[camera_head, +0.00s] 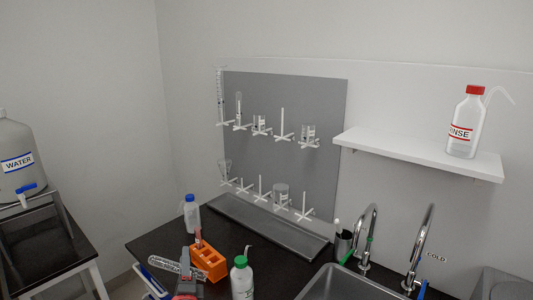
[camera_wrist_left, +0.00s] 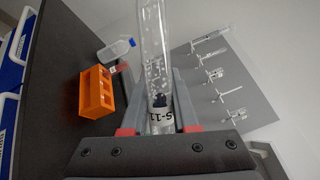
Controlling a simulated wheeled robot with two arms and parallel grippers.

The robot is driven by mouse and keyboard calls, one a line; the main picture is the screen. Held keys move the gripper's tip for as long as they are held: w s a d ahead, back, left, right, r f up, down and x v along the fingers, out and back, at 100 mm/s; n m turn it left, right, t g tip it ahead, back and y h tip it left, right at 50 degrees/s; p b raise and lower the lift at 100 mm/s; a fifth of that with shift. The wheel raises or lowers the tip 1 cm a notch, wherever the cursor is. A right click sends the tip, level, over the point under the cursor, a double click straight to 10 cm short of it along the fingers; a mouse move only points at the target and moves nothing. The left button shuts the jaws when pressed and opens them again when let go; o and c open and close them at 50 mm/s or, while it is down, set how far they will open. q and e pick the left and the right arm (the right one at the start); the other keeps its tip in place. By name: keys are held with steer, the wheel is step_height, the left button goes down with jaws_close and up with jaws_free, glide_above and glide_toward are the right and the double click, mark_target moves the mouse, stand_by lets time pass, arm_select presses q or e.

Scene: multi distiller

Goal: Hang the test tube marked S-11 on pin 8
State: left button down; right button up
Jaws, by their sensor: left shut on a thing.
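My left gripper (camera_head: 186,284) is at the bottom of the head view, in front of the orange rack. It is shut on a clear test tube (camera_head: 168,264), which lies nearly level in the head view. The grey pegboard (camera_head: 330,110) carries two rows of white pins. In the lower row, the second pin (camera_head: 243,186), third pin (camera_head: 262,189) and last pin (camera_head: 304,208) look bare. No pin numbers are readable. My right gripper is not in view.
The orange rack (camera_head: 210,258), a blue-capped bottle (camera_head: 192,216) and a green-capped bottle (camera_head: 242,280) stand on the dark counter. A grey tray (camera_head: 270,228) lies below the pegboard. A sink (camera_head: 345,285) with taps is at right; a shelf (camera_head: 415,150) holds a rinse bottle (camera_head: 467,125).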

arm_select(q)
steer(key=m+t+h, duration=0.1)
steer(key=m, duration=0.5)
steer(key=m+t+h, duration=0.1)
steer(key=m+h, duration=0.1)
steer(key=m, duration=0.3)
steer(key=m+t+h+p, duration=0.1)
steer(key=m+h, duration=0.1)
steer(key=m, duration=0.4)
steer(key=shift+a+m, duration=0.1)
steer(key=shift+m, duration=0.2)
